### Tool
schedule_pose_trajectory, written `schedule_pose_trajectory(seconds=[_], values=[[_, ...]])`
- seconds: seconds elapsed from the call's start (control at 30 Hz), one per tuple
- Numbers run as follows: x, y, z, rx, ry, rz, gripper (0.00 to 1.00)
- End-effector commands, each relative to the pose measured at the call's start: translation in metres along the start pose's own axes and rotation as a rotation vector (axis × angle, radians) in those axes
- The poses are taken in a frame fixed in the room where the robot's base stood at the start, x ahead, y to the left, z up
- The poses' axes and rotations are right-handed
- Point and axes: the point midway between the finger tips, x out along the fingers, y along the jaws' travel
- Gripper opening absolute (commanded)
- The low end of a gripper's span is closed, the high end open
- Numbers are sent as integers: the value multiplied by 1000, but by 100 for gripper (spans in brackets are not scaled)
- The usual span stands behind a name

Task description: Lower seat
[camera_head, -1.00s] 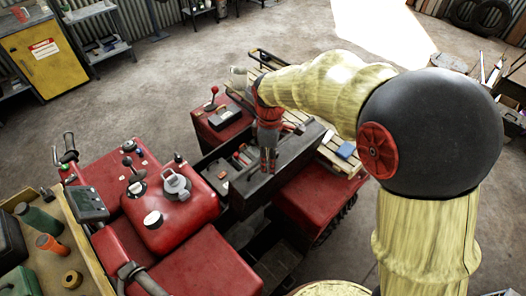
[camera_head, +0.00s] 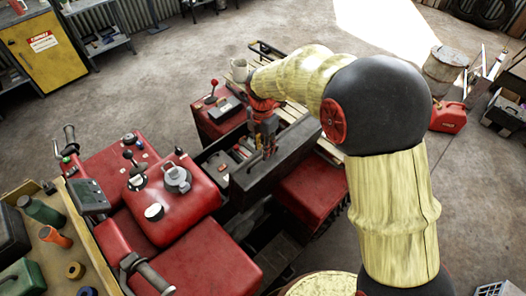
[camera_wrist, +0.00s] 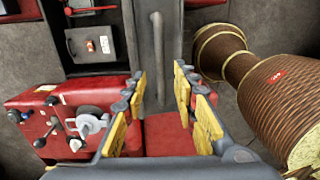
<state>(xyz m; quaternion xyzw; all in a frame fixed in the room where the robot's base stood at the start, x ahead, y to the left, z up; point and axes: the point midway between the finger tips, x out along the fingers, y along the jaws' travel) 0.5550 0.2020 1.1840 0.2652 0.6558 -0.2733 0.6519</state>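The seat (camera_head: 240,185) of the red quad (camera_head: 208,270) is a long dark slab that looks raised on its edge beside an open compartment. In the wrist view the seat (camera_wrist: 158,88) runs up the middle, with a grey bar-like handle along it. My gripper (camera_head: 264,150) is over the seat's top edge. In the wrist view my gripper (camera_wrist: 160,98) has its yellow-padded fingers apart, one toward each side of the slab, with nothing clamped. I cannot tell whether a finger touches the seat.
The open compartment (camera_wrist: 95,45) holds a dark box and tools left of the seat. The red tank (camera_head: 190,205) with its cap stands nearer. A workbench (camera_head: 85,235) with bottles is at the left. A red fuel can (camera_head: 447,117) stands at the right.

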Motion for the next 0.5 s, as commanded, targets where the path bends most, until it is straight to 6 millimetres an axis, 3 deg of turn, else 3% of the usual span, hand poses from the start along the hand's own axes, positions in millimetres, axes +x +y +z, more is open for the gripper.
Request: schedule_pose_trajectory(seconds=[0.2,0.5], values=[[22,0,0,1,1,-1,29],[26,0,0,2,0,1,29]])
